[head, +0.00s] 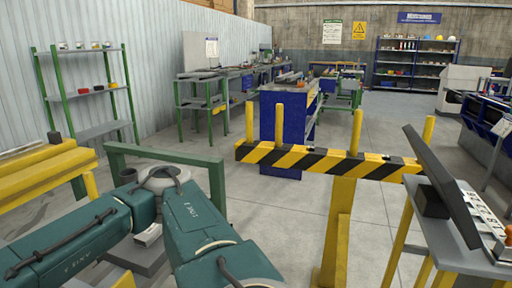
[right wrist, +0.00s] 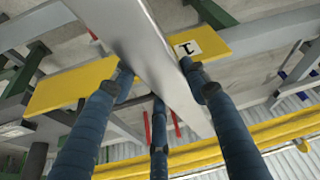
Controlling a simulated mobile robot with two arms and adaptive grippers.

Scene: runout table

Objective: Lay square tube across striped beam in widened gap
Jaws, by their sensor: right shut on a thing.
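The striped beam (head: 320,161), yellow and black, runs level across the head view on a yellow stand. Yellow upright pegs (head: 356,131) rise from it. The spaces between the pegs are uneven, the leftmost being narrowest. In the right wrist view, my right gripper (right wrist: 155,75) has its blue fingers shut on a long grey bar, seemingly the square tube (right wrist: 150,45). The bar slants across that view and nothing shows it touching the striped beam. My right gripper is not seen in the head view. My left gripper is not in view.
A long dark bar (head: 442,187) slants over the table at right, beside a dark block (head: 432,201). A yellow rack (head: 40,170) stands at left. Teal arm links of mine fill the lower left. A yellow plate (right wrist: 75,85) lies behind the held bar.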

